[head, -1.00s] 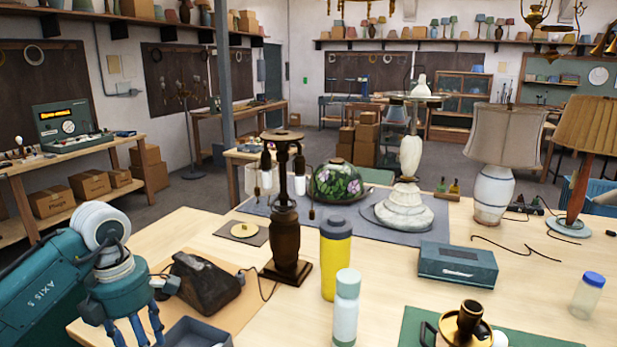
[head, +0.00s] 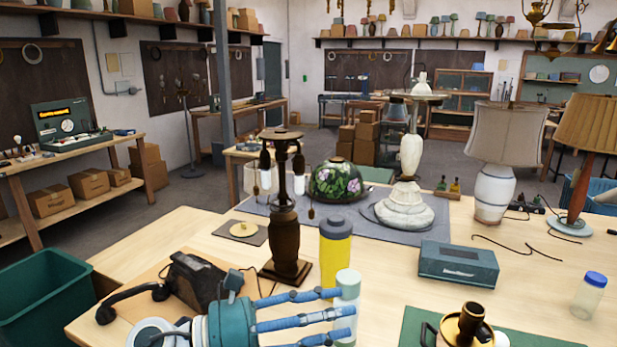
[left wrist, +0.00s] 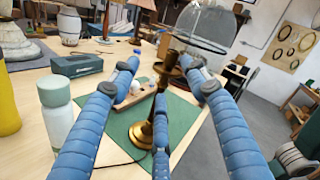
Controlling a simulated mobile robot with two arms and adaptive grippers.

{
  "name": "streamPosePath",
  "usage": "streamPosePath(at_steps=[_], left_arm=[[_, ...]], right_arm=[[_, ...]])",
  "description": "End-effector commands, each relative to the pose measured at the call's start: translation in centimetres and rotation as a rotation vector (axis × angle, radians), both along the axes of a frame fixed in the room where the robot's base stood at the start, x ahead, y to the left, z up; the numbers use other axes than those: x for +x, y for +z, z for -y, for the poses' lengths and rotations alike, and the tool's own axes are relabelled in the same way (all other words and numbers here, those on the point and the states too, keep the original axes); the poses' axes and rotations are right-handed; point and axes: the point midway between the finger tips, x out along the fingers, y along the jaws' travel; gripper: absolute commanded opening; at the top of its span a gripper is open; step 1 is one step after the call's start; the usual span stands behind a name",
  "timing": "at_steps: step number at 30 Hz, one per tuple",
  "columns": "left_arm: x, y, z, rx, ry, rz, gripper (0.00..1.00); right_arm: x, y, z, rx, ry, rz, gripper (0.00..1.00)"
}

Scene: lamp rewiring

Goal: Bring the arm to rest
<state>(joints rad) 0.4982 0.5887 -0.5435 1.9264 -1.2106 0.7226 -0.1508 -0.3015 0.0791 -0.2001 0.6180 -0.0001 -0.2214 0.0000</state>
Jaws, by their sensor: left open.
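My left gripper (head: 345,313) is low in the head view, its blue fingers spread and pointing right, over the front of the worktable (head: 215,222). It is open and holds nothing. In the head view its fingertips overlap a pale bottle with a mint cap (head: 347,283); in the left wrist view that bottle (left wrist: 55,115) stands left of the fingers, outside them. That view also shows the gripper (left wrist: 160,65) with a brass candlestick-like lamp base (left wrist: 161,120) beyond and between the fingers. I cannot tell whether a finger touches the bottle. My right gripper is not in view.
A yellow bottle (head: 335,262), dark wooden lamp (head: 285,235) and black telephone-like object (head: 195,280) stand near the gripper. A teal box (head: 458,265) and green mat (head: 415,325) lie to the right. A green bin (head: 45,300) is at left.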

Motion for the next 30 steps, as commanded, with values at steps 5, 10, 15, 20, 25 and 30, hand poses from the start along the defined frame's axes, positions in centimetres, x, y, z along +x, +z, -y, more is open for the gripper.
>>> streamPosePath(at_steps=[5, 10, 15, 20, 25, 30], left_arm=[[3.5, 6.0, -4.5, -0.554, 0.280, -0.306, 0.46], [7.4, 1.9, -14.2, -0.975, 0.635, -0.694, 0.46], [6.5, -8.6, -21.6, -1.227, 0.986, -1.082, 0.46], [1.1, -19.0, -25.2, -1.340, 1.296, -1.418, 0.46], [-6.7, -27.0, -25.9, -1.358, 1.573, -1.717, 0.46], [-13.2, -31.0, -25.5, -1.323, 1.759, -1.916, 0.46]], right_arm=[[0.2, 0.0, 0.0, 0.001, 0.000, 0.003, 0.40], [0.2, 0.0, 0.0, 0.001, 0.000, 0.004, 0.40], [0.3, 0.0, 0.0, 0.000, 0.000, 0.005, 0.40], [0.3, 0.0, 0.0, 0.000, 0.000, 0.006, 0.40], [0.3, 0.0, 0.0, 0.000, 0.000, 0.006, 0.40], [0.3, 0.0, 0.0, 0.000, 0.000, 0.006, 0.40]])
